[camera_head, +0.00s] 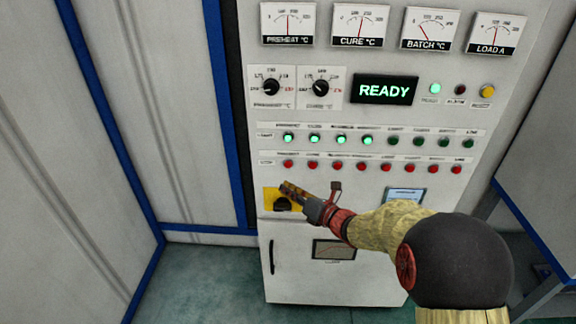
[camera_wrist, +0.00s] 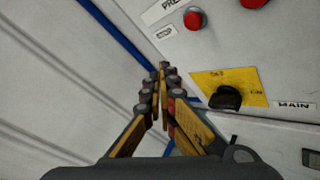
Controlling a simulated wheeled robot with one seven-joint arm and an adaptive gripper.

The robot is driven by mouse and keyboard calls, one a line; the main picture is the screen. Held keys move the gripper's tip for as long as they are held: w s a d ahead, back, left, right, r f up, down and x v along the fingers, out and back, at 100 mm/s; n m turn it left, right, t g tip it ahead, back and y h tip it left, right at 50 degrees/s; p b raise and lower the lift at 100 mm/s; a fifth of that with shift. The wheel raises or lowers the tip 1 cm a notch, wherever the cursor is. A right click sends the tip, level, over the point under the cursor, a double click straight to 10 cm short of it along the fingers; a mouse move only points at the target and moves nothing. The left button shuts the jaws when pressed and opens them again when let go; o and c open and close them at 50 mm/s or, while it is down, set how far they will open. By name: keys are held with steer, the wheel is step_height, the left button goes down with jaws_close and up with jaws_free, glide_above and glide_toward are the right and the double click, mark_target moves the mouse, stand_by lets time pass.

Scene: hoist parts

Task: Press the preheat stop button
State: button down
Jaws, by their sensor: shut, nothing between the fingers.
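The preheat stop button (camera_head: 288,164) is the leftmost red button in the stop row of the white control panel (camera_head: 350,225). In the wrist view it shows as a red button (camera_wrist: 193,19) near the top, beside the "STOP" label (camera_wrist: 165,32) and below a partly cut-off "PRE" label. My gripper (camera_head: 286,187) is shut and empty. In the head view its tips appear just below the button, over the yellow plate. In the wrist view the gripper tips (camera_wrist: 164,68) lie below and left of the button, apart from it in the picture. The gap to the panel is unclear.
A black rotary main switch (camera_head: 282,204) on a yellow plate (camera_wrist: 205,80) is close by the gripper. More red buttons (camera_head: 313,165) run rightward in the stop row. Lit green buttons (camera_head: 314,139) sit above. A display (camera_head: 384,89) reads "READY". A blue-edged wall stands left.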

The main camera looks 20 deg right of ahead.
mark_target(288, 164)
steer(key=shift+w+d+b, duration=0.15)
steer(key=shift+w+d, duration=0.2)
steer(key=shift+w, duration=0.75)
steer(key=shift+w+d+b, duration=0.1)
steer(key=shift+w+d, duration=0.25)
steer(key=shift+w, duration=0.7)
steer(key=shift+w+d+b, duration=0.15)
steer(key=shift+w+d, duration=0.2)
steer(key=shift+w, duration=0.75)
steer(key=shift+w+d+f+b, duration=0.1)
steer(key=shift+w+b, duration=0.15)
steer(key=shift+b, duration=0.3)
steer(key=shift+w+d+b, duration=0.2)
steer(key=shift+w+b, duration=0.3)
steer(key=shift+w, duration=0.05)
steer(key=shift+s+a+b, duration=0.3)
steer(key=shift+s+b, duration=0.2)
steer(key=shift+s, duration=0.35)
steer(key=shift+s, duration=0.1)
